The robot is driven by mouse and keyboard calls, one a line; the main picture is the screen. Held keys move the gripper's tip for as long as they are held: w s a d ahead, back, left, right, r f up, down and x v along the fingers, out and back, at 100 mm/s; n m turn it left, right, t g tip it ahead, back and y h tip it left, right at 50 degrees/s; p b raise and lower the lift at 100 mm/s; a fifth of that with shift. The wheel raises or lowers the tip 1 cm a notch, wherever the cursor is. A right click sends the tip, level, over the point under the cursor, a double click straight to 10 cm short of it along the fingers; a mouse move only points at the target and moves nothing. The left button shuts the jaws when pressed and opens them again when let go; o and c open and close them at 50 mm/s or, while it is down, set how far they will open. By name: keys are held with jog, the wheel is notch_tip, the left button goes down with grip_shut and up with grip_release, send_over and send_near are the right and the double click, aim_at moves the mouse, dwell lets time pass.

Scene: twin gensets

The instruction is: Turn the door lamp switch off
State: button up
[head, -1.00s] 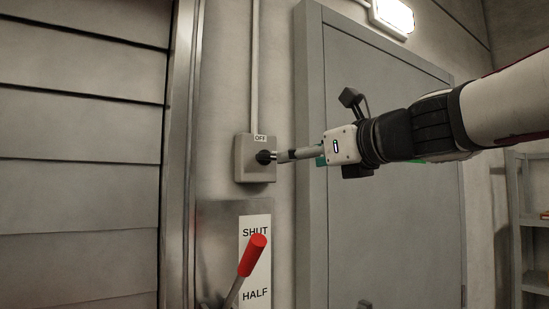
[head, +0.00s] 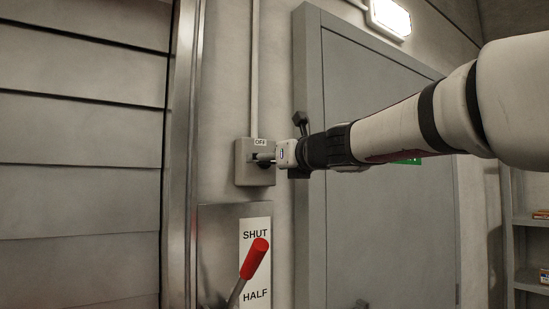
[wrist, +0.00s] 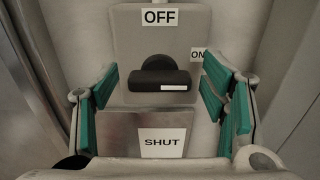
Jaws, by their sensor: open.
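The door lamp switch is a grey box (head: 245,175) on the wall left of the door, with an OFF label (head: 260,142) at its top. In the wrist view its black knob (wrist: 160,75) lies sideways, its white mark toward the right, where an ON label (wrist: 197,54) is partly hidden. My gripper (wrist: 160,88) is open, its teal finger pads to the left and right of the knob, apart from it. In the head view my gripper (head: 267,158) is at the box and hides most of the knob. The door lamp (head: 390,18) is lit.
Below the switch is a plate marked SHUT and HALF (head: 255,272), with a red-handled lever (head: 255,258) standing out from it. A grey door (head: 385,225) is to the right, a slatted shutter (head: 80,150) to the left. Shelves (head: 530,230) stand at the far right.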

jog(key=shift+w+a, duration=0.3)
jog(key=shift+w, duration=0.1)
jog(key=c, duration=1.2)
jog(key=shift+o, duration=0.2)
